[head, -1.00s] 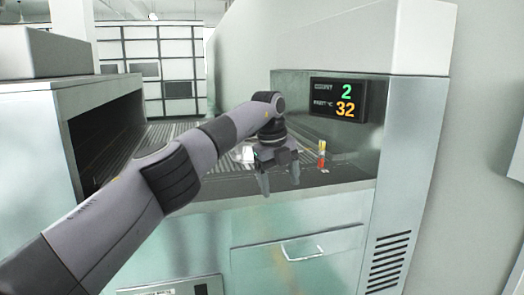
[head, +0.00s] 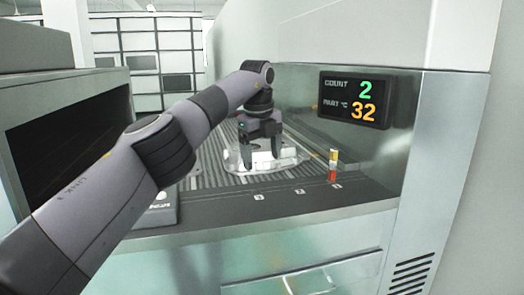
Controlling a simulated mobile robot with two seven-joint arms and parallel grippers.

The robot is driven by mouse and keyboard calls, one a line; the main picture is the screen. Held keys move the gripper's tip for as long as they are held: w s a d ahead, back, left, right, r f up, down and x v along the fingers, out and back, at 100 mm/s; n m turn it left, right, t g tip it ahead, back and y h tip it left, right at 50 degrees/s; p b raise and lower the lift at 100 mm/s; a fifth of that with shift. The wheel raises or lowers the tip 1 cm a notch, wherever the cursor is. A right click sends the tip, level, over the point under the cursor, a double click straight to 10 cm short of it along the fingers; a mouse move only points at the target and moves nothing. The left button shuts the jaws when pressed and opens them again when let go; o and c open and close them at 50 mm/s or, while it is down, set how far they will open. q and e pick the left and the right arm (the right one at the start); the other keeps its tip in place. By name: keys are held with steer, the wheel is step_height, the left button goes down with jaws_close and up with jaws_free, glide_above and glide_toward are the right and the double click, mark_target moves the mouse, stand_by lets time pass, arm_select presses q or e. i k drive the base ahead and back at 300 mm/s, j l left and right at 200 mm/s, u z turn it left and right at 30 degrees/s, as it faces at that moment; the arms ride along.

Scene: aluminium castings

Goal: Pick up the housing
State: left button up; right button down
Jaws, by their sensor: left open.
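The housing (head: 284,158) is a pale, shiny casting lying on the ribbed conveyor surface, towards its near end. My left gripper (head: 261,154) is open and points down over the housing, with its fingertips at about the housing's level in the picture. The fingers and the gripper body cover part of the housing. I cannot tell whether the fingers touch it. My right gripper is not in view.
A small red and yellow indicator (head: 333,166) stands right of the housing. A display (head: 353,99) on the right wall reads count 2 and part °C 32. A dark tunnel opening (head: 70,150) is at left. A dark ledge (head: 290,208) borders the conveyor in front.

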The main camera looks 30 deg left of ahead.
mark_target(264, 162)
steer(key=i+j, duration=0.7)
steer(key=i, duration=0.1)
